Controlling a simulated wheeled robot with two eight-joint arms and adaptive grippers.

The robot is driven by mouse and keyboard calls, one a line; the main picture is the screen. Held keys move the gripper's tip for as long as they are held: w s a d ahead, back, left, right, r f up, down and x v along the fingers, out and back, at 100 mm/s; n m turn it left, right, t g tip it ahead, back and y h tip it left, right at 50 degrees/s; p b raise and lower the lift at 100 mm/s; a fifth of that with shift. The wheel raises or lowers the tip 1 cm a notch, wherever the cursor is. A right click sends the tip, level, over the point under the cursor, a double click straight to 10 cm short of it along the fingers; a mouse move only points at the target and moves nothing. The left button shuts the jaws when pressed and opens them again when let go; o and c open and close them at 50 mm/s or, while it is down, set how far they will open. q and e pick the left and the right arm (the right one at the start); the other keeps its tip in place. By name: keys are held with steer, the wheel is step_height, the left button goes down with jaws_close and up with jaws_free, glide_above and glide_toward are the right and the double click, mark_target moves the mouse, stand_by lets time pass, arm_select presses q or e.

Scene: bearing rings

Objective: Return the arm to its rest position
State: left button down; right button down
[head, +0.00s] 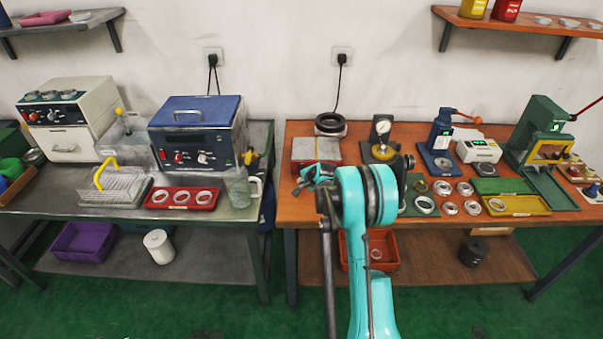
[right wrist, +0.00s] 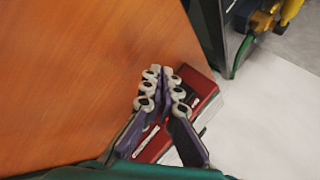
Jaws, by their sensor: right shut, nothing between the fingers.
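My turquoise right arm rises from the bottom of the head view and bends at a large round joint. Its gripper (head: 312,178) is at the left of that joint, over the front left part of the orange table (head: 296,208). In the right wrist view the purple-grey fingers of the right gripper (right wrist: 165,76) come together at their tips with nothing between them. A red case (right wrist: 197,90) shows behind the fingers there; I cannot tell whether they touch it. My left gripper is not in view.
A red and white box (head: 316,150) stands behind the gripper. A dial gauge stand (head: 381,135), several metal rings and a yellow tray (head: 530,205) are right of the arm. The grey bench (head: 228,212) holds a red tray of rings (head: 183,198). A gap separates the tables.

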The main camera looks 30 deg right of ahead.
steer(key=shift+s+a, duration=0.15)
steer(key=shift+s, duration=0.1)
stand_by(0.3)
steer(key=s+a+r+n, duration=0.8)
steer(key=s+a+r, duration=0.6)
steer(key=a+r, duration=0.3)
steer(key=s+a+n, duration=0.4)
steer(key=s+a, duration=0.1)
steer(key=s, duration=0.6)
steer(key=s+a+f+n+g, duration=0.1)
steer(key=s+a+n, duration=0.3)
steer(key=s, duration=0.7)
steer(key=shift+s+a+n+y, duration=0.35)
steer(key=shift+n+y, duration=0.05)
steer(key=shift+n, duration=0.4)
steer(key=shift+f, duration=0.1)
